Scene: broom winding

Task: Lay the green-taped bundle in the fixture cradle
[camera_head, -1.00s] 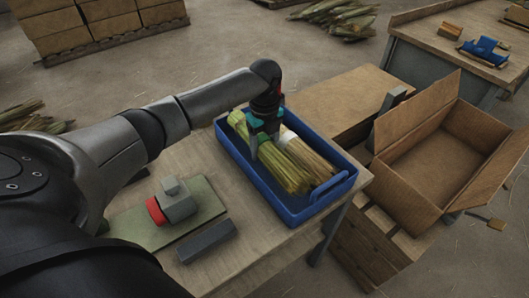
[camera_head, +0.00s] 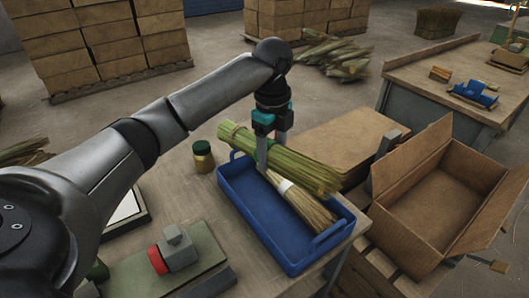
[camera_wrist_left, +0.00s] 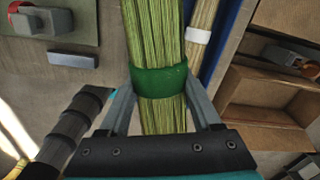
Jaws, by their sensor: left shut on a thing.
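The green-taped bundle (camera_head: 308,172) of pale green straw is held by my left gripper (camera_head: 268,152) above the blue tray (camera_head: 262,231), slanting across it. In the left wrist view the fingers are shut on either side of its green tape band (camera_wrist_left: 160,81). A blue fixture (camera_head: 473,94), which looks like the cradle, stands on the bench at the back right, far from the bundle; its inside is too small to make out. My right gripper is not in view.
A white-taped bundle (camera_head: 303,206) lies in the tray. A jar (camera_head: 203,157) stands behind the tray's left end. A grey device with a red part (camera_head: 176,248) sits on a green mat. An open cardboard box (camera_head: 440,200) stands between the tray and the back-right bench (camera_head: 430,75).

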